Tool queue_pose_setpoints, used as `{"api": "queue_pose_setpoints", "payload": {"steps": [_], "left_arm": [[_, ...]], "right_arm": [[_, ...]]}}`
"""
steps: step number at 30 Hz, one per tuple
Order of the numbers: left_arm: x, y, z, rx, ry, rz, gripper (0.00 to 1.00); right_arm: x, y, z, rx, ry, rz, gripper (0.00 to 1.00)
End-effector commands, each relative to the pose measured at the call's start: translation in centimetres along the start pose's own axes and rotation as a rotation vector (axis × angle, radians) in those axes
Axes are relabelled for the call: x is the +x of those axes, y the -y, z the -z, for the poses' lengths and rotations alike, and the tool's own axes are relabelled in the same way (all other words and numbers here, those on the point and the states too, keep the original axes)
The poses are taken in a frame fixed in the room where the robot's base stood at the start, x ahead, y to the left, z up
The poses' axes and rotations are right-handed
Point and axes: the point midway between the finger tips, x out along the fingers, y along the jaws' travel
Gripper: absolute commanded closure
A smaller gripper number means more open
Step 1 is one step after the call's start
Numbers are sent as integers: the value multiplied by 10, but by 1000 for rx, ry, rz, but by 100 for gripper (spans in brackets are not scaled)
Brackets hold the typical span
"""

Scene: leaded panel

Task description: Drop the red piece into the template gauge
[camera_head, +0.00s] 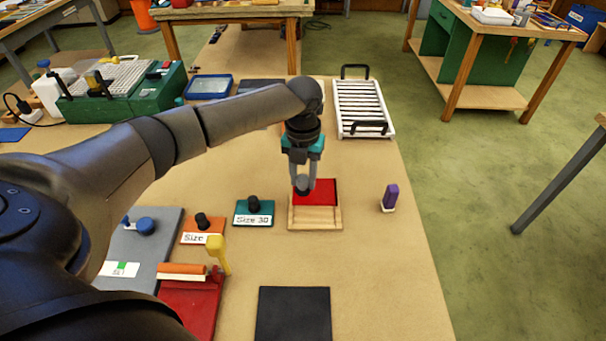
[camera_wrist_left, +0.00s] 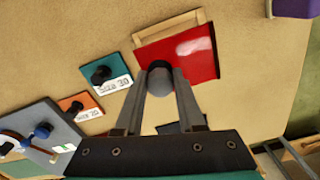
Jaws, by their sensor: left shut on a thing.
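The red piece (camera_head: 322,190) is a flat, glossy plate with a dark knob (camera_wrist_left: 159,70). My left gripper (camera_head: 302,186) is shut on that knob, and the red piece (camera_wrist_left: 195,55) hangs below its fingers. The template gauge (camera_head: 315,223) is a pale wooden frame on the bench. The red piece covers the far part of the gauge in the head view; a strip of the frame (camera_wrist_left: 168,27) shows beyond it in the left wrist view. I cannot tell how large the gap between them is. My right gripper is not in view.
A teal "Size 30" plate (camera_head: 240,219) and an orange plate (camera_head: 190,237), both knobbed, lie left of the gauge. A purple block (camera_head: 390,196) stands to its right. A black mat (camera_head: 293,315) lies in front, a white rack (camera_head: 362,105) behind.

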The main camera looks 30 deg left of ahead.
Motion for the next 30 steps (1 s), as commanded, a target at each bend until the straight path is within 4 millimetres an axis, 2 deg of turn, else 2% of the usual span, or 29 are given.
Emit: {"api": "queue_pose_setpoints", "payload": {"steps": [15, 21, 30], "left_arm": [[51, 1, 1, 2, -1, 1, 100], [58, 0, 0, 1, 0, 0, 100], [58, 1, 0, 1, 0, 1, 100]], "right_arm": [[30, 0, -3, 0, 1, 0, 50], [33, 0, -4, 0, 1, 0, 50], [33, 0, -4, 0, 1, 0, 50]]}}
